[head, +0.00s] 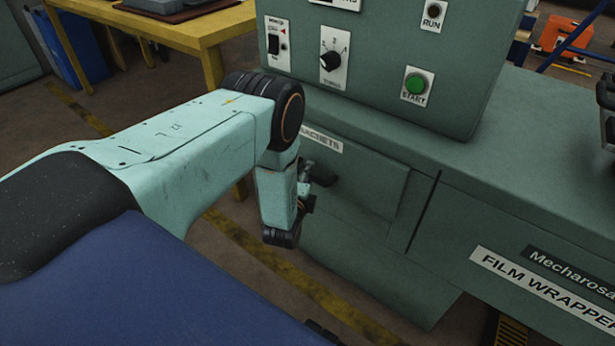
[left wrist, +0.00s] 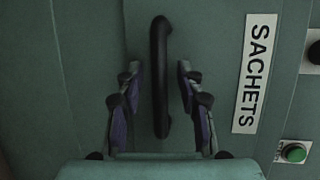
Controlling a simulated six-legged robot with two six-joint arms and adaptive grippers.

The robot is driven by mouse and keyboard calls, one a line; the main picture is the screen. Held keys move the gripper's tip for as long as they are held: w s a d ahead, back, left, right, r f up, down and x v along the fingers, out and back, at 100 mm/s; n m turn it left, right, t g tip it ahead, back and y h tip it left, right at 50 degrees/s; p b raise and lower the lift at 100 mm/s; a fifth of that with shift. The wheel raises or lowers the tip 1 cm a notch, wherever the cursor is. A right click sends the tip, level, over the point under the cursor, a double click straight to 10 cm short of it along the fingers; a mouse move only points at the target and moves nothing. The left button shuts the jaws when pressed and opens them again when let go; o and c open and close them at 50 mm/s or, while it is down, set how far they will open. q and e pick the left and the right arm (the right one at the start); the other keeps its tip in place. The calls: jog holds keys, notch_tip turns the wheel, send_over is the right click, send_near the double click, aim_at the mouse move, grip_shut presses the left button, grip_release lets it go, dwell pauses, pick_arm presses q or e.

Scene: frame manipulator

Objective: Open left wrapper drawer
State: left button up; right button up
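The left wrapper drawer (head: 372,190) is a grey-green front panel below the control box, and it looks shut. Its white SACHETS label shows in the left wrist view (left wrist: 252,72) and is partly hidden by my arm in the head view (head: 327,141). The black bar handle (left wrist: 160,75) runs upright in the left wrist view. My left gripper (left wrist: 158,80) is open, with one purple-padded finger on each side of the handle and gaps between. In the head view my left gripper (head: 306,185) is at the drawer front, mostly hidden by my wrist. My right gripper is out of view.
The control box (head: 390,60) with a green START button (head: 416,83) and a dial stands above the drawer. The FILM WRAPPER cabinet (head: 450,240) extends right. A yellow table (head: 190,35) stands at the back left. The floor before the drawer looks clear.

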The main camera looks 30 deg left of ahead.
pick_arm(q)
grip_shut()
dwell(0.6)
